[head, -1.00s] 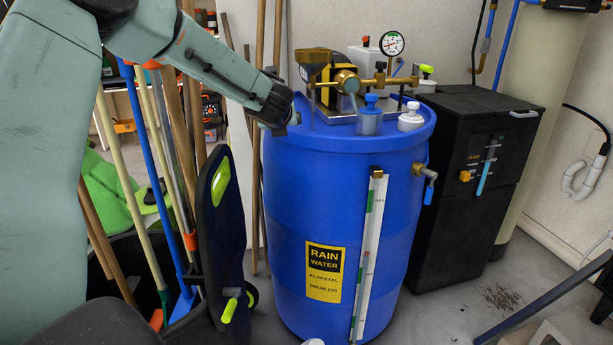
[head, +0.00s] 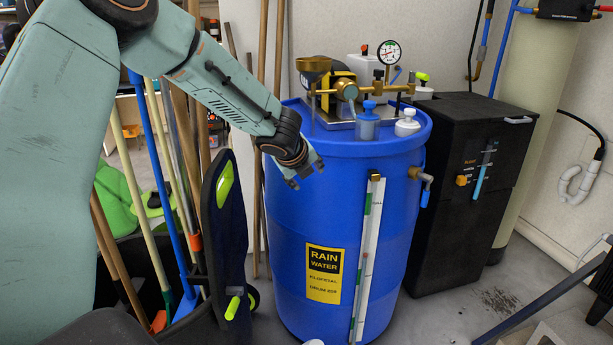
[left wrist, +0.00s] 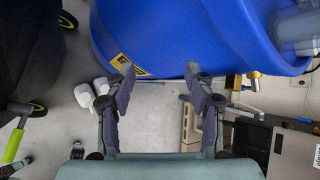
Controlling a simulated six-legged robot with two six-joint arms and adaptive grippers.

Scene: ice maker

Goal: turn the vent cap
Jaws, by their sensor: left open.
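A blue rain water drum (head: 340,190) stands in the middle of the head view. On its lid stand a white cap (head: 407,123) near the right front rim and a clear cup with a blue knob (head: 368,122) to its left. No label shows which of them is the vent cap. My left gripper (head: 306,180) is open and empty, in front of the drum's upper left side and below the lid caps. In the left wrist view the open fingers (left wrist: 160,90) show with the blue drum (left wrist: 200,35) beyond them. My right gripper is out of view.
A brass pipe assembly with a gauge (head: 389,52) stands on the lid behind the caps. A black cabinet (head: 465,190) is close on the right.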

